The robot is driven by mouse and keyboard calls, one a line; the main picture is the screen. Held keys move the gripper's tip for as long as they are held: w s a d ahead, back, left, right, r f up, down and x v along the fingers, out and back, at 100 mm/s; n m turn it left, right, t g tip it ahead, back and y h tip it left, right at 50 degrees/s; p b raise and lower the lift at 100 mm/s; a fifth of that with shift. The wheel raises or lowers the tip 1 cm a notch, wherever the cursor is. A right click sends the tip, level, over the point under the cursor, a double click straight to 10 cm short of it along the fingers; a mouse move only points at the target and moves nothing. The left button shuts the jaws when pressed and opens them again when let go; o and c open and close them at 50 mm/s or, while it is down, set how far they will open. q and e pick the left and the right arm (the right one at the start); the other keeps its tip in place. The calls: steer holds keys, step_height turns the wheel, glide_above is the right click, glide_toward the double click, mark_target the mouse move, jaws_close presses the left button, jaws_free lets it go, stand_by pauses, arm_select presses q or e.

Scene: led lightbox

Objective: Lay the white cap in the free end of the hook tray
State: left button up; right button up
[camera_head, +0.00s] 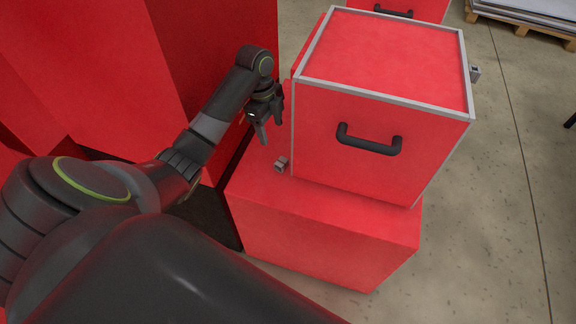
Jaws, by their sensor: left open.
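I cannot make out the white cap or the hook tray in the head view. My left gripper (271,131) is open, its fingers pointing down. It hangs beside the left side of a red box with grey edge strips (385,55), and nothing shows between its fingers. My right gripper is not in view.
The box has a black front handle (369,140) and stands on a red block (315,235). A small grey bracket (281,164) is at its lower left, another (475,74) at its right. Tall red panels (90,70) stand left. A pallet (520,25) is at upper right; floor between is clear.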

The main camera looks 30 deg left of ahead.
arm_select(q)
step_height(320, 180, up, 2)
steer(key=w+m, duration=0.1)
steer(key=b, duration=0.6)
glide_toward(281, 161)
steer(key=f, duration=0.4)
steer(key=shift+w+d+f, duration=0.15)
steer(key=shift+w+d, duration=0.15)
steer(key=shift+s+d+f+b, duration=0.15)
steer(key=shift+f+b, duration=0.2)
steer(key=shift+f, duration=1.05)
steer(key=shift+s+d+f+b, duration=0.1)
steer(key=shift+d+f+b, duration=0.15)
steer(key=shift+f, duration=1.1)
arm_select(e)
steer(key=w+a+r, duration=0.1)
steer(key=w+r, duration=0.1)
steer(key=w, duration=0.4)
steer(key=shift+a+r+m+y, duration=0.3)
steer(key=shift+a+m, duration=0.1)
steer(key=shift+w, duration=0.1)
arm_select(q)
steer(key=shift+r, duration=0.1)
steer(key=c, duration=1.1)
